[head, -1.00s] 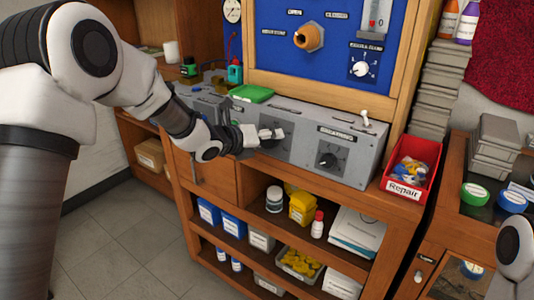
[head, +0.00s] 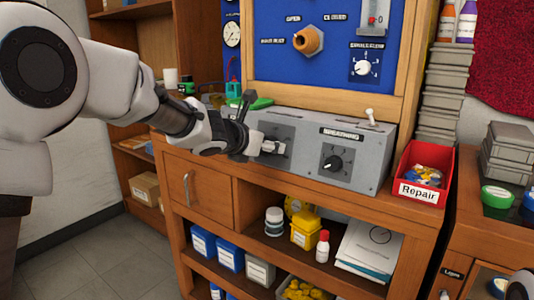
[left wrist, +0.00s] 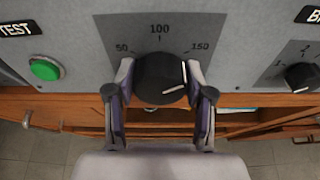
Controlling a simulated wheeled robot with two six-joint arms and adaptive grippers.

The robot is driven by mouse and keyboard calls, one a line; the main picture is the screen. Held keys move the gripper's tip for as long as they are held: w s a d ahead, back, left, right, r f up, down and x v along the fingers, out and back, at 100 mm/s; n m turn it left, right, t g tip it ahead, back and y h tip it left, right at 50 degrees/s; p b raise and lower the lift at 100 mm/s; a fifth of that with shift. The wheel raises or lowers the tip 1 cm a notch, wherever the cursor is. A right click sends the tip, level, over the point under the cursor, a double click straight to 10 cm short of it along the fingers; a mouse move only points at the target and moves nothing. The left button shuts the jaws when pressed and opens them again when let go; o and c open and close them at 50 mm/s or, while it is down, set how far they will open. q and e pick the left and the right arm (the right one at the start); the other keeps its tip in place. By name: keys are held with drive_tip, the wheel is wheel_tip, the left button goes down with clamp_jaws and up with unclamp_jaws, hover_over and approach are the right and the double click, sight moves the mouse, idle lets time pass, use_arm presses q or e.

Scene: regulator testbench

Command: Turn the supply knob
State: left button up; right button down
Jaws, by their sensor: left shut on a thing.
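The black knob (left wrist: 155,85) sits on a grey panel under a dial marked 50, 100 and 150. My left gripper (left wrist: 161,78) is shut on it, with one finger on each side. White marks show on the knob's right part; I cannot tell the exact setting. In the head view my left gripper (head: 270,148) is at the front of the grey bench box (head: 299,150), where it hides most of this knob. The knob's name label is not readable. My right gripper is out of view.
A green button (left wrist: 45,69) lies left of the knob. The breathing knob (head: 332,163) is to the right. A toggle switch (head: 370,116) stands on the box. The red Repair bin (head: 419,190) stands at the right end.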

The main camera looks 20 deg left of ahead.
use_arm(q)
drive_tip(key=shift+f, duration=0.2)
drive_tip(key=o, duration=1.2)
drive_tip(key=shift+c, duration=0.2)
drive_tip(key=shift+r, duration=0.1)
drive_tip(key=v, duration=0.7)
drive_tip(key=shift+s, duration=0.25)
